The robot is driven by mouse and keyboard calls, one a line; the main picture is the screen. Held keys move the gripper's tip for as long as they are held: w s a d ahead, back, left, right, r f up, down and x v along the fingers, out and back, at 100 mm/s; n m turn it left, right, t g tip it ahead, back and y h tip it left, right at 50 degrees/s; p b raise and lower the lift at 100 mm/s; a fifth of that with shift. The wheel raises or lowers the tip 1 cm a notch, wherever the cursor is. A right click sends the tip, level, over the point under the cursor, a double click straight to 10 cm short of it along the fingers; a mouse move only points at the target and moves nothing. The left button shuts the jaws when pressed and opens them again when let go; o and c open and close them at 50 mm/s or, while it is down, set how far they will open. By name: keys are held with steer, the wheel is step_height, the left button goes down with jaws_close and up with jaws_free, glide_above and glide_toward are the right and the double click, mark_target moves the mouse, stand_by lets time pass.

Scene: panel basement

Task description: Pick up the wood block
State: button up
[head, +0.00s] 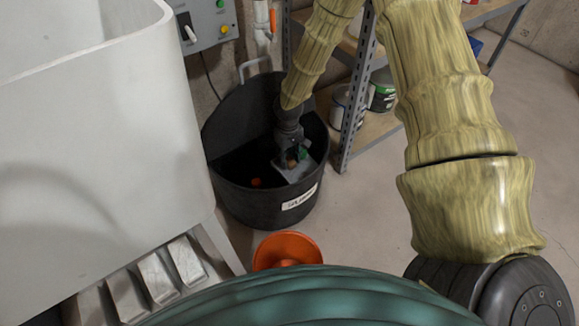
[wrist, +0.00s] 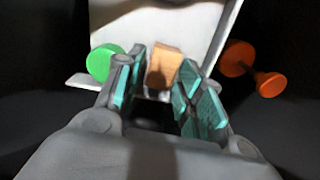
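The wood block (wrist: 164,62), a small tan piece, sits on a pale grey plate (wrist: 125,22) in the wrist view. In the head view, the plate (head: 297,172) lies inside a black tub (head: 238,198), and the block (head: 291,164) shows only as a small brownish patch. My gripper (wrist: 161,72) reaches down into the tub, with its teal-padded fingers apart on either side of the block. I see a gap at the left finger; whether the right finger touches the block I cannot tell. In the head view my gripper (head: 291,150) is dark and partly hides the block.
A green round object (wrist: 104,63) is close to the left finger. An orange knobbed object (wrist: 255,72) lies right of the plate. The tub's walls surround my gripper. A white basin (head: 95,130) stands left, a metal shelf (head: 352,110) right, and an orange object (head: 287,246) in front.

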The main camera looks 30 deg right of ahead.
steer(key=shift+f, duration=0.3)
steer(key=c, duration=0.5)
steer(key=shift+c, duration=0.2)
steer(key=shift+r, duration=0.2)
